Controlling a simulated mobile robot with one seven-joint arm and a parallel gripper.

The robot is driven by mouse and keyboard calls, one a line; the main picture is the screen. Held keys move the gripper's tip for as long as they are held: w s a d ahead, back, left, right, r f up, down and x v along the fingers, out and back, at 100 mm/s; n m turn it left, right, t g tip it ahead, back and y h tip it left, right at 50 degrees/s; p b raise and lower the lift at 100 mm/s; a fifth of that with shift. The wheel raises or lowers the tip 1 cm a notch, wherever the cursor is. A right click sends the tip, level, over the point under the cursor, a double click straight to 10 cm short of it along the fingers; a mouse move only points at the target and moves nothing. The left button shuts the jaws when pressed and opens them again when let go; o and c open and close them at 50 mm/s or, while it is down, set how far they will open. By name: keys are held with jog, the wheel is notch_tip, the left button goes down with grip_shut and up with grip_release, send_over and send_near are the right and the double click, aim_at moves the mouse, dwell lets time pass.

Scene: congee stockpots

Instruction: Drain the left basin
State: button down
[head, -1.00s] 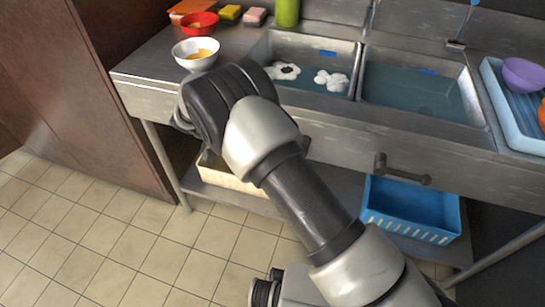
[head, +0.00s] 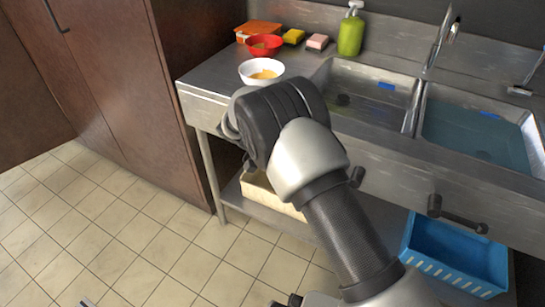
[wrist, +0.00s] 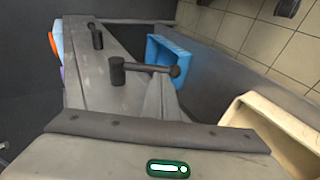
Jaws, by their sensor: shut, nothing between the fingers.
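The left basin (head: 350,108) shows a dark, mostly bare bottom with no clear sheet of water; a blue mark is on its back wall. The right basin (head: 478,130) holds bluish water. The left lever (head: 356,178) is on the front panel, partly behind my arm; in the wrist view the nearer lever (wrist: 118,72) has its handle pointing toward the floor side. The right lever (head: 436,206) has its handle lying sideways to the right. My gripper (wrist: 163,84) is shut and empty, close to the nearer lever's handle; the head view hides it behind my arm.
A white bowl (head: 261,72), red bowl (head: 264,46), sponges and a green bottle (head: 351,32) stand on the counter. A blue crate (head: 455,252) and a cream crate (head: 268,194) sit on the lower shelf.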

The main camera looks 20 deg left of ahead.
jog(key=p+v, duration=0.1)
jog(key=v, duration=0.9)
jog(key=shift+a+f, duration=0.15)
jog(key=shift+f, duration=0.15)
jog(key=shift+w, duration=0.1)
jog(key=w+d+r+g+y, duration=0.15)
jog(key=d+r+y, duration=0.55)
jog(key=d+r, duration=1.15)
jog(key=s+d+r+t+y, duration=0.2)
jog(key=s+d+t, duration=0.1)
jog(key=s+d, duration=0.55)
jog(key=s+d+r+t+y, duration=0.2)
jog(key=s+d+t, duration=0.1)
jog(key=s+d, duration=0.55)
notch_tip(320, 180, up, 21)
jog(key=s+a+p, duration=0.1)
jog(key=s+p, duration=0.1)
jog(key=p, duration=1.9)
jog(key=shift+a+g, duration=0.15)
jog(key=shift+g, duration=0.2)
